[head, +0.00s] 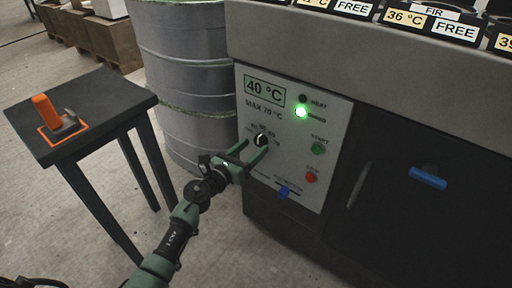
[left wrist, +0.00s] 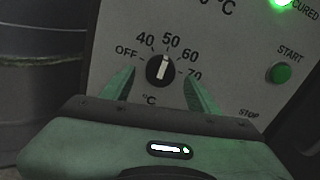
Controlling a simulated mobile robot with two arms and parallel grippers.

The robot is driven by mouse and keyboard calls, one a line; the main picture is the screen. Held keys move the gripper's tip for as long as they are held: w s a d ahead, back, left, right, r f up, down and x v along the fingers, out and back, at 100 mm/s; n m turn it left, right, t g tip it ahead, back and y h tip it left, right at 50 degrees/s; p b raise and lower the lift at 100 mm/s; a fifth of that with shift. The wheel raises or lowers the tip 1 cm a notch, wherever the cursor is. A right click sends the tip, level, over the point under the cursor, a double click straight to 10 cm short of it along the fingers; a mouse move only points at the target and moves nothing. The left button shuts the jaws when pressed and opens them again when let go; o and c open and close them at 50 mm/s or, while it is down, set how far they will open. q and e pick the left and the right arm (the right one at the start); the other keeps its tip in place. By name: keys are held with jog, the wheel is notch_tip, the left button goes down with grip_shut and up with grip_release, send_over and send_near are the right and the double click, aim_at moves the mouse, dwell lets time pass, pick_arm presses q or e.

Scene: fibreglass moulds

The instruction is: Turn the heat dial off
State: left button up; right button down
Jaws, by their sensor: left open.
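The heat dial (head: 260,140) is a round black knob with a white pointer on the pale control panel (head: 335,130). In the left wrist view, the dial (left wrist: 160,71) points up and slightly right, at about the 50 mark. OFF is printed to its left, with 40, 50, 60 and 70 around it. My left gripper (head: 254,148) is open in front of the panel, its green fingers on either side of the dial. In the left wrist view, gaps show between the fingers and the knob. My right gripper is not in view.
The panel has a lit green CURED lamp (head: 301,112), a green START button (head: 318,149), a red button (head: 311,177) and a blue knob (head: 284,191). Grey drums (head: 190,70) stand left of the panel. A dark table (head: 100,95) carries an orange-handled tool (head: 50,118).

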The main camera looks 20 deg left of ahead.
pick_arm(q)
jog(key=shift+x, duration=1)
grip_shut()
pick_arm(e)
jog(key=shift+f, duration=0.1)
